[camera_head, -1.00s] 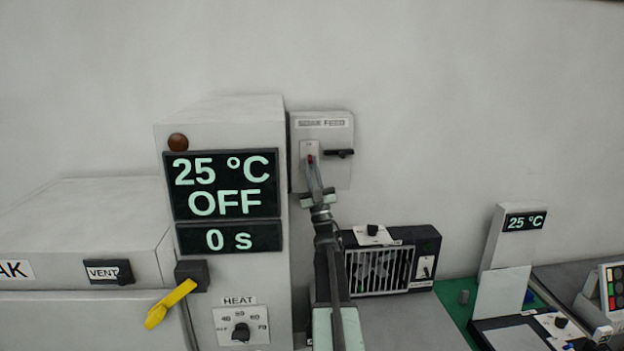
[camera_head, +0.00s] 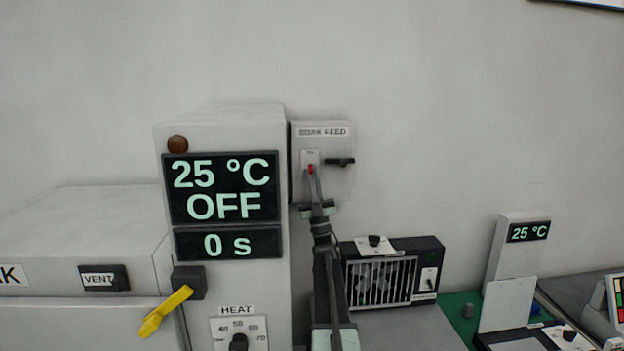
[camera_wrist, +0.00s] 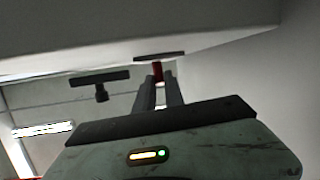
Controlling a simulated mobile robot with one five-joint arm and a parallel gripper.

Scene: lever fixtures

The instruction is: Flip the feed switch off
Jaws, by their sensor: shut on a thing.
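The feed box (camera_head: 335,190) is a grey wall box with a label reading FEED at its top. On its left half is a small white plate (camera_head: 309,154) with a red switch lever (camera_head: 311,169). My gripper (camera_head: 311,176) reaches up from below, and its fingertips are shut on the red lever. In the wrist view the red lever (camera_wrist: 157,70) shows between the two finger ends (camera_wrist: 159,82), below a dark plate. The fingers partly hide the lever, so its exact position is hard to tell.
A black handle (camera_head: 340,162) sticks out to the right of the lever on the same box. A tall cabinet (camera_head: 218,128) reading 25 °C, OFF and 0 s stands close on the left. A grilled black unit (camera_head: 392,277) is below right. The wall right of the box is clear.

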